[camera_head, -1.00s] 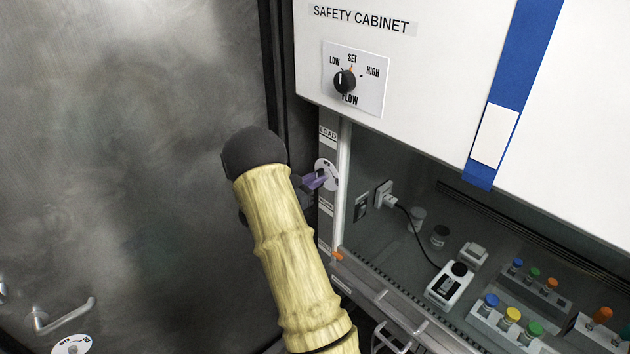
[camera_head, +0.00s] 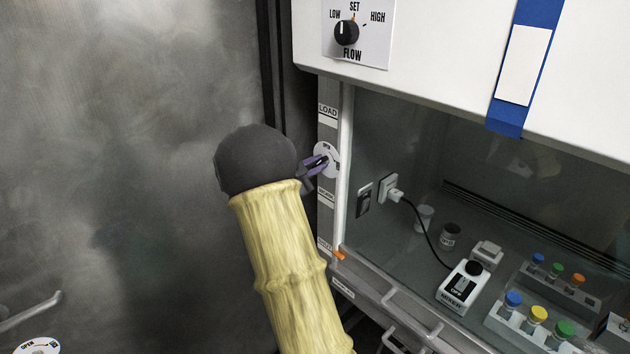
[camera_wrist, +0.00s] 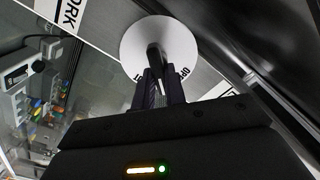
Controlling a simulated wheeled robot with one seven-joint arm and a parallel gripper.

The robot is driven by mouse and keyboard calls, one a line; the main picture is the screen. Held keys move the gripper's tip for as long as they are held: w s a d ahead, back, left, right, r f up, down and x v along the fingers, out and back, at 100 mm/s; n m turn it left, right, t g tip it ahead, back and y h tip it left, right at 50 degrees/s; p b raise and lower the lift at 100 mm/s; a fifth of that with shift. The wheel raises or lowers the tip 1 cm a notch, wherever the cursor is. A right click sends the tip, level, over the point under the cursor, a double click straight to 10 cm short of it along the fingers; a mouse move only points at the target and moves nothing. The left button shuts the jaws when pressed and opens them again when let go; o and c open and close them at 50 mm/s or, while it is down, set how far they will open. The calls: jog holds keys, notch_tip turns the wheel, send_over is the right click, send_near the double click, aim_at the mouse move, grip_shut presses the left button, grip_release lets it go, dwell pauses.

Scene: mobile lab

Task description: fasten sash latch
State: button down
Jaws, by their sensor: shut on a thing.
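The sash latch is a dark lever (camera_wrist: 154,58) on a round white plate (camera_wrist: 185,45), which is fixed to the cabinet's left post. The plate also shows in the head view (camera_head: 331,152), partly hidden behind my gripper. My gripper (camera_wrist: 160,82) is shut on the lever, its two purple-grey fingers either side of it. In the head view my gripper (camera_head: 318,164) reaches the plate from the left. Lettering shows on both sides of the plate, partly covered by the fingers. The glass sash (camera_head: 400,125) hangs across the cabinet front.
Labels such as LOAD (camera_head: 328,111) run down the post, with an orange marker (camera_head: 338,255) low on it. A flow knob (camera_head: 347,32) is above. Inside stand a mixer (camera_head: 463,286) and several capped vials (camera_head: 536,315). A grey metal door (camera_head: 120,140) fills the left.

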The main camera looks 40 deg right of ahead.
jog(key=m+b, duration=0.3)
jog(key=b, duration=0.2)
jog(key=m+b, duration=0.3)
jog(key=b, duration=0.2)
jog(key=f+m+b, duration=0.1)
jog(key=m+b, duration=0.2)
jog(key=b, duration=0.2)
jog(key=shift+s+m+b, duration=0.15)
jog(key=shift+m+b, duration=0.15)
jog(key=shift+m, duration=0.1)
jog(key=c, duration=1.4)
grip_release()
jog(key=shift+r, duration=0.1)
jog(key=shift+c, duration=0.2)
jog(key=s+a+b, duration=0.1)
jog(key=a, duration=1.6)
jog(key=shift+s+a, duration=0.2)
jog(key=shift+a, duration=0.05)
